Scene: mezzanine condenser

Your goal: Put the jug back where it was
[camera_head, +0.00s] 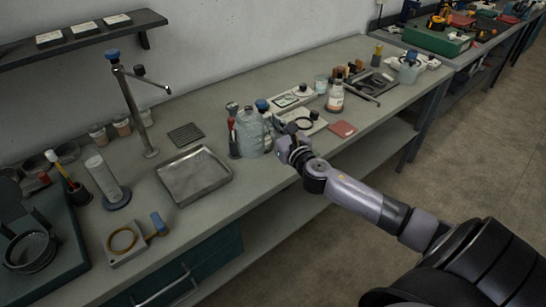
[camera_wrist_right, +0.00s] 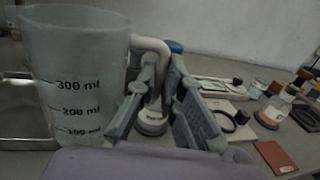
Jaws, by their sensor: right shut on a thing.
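The jug (camera_head: 251,134) is pale and translucent, and stands upright near the front edge of the bench in the head view. In the right wrist view the jug (camera_wrist_right: 78,75) fills the left side, with dark millilitre marks and a white handle (camera_wrist_right: 152,46). My right gripper (camera_head: 281,138) is at the jug's right side. In the wrist view its fingers (camera_wrist_right: 165,92) are on either side of the handle, shut on it. The jug's base is hidden in the wrist view, and I cannot tell whether it touches the bench. My left gripper is not in view.
A metal tray (camera_head: 194,176) lies left of the jug. A tall tap (camera_head: 131,105) rises behind the tray.

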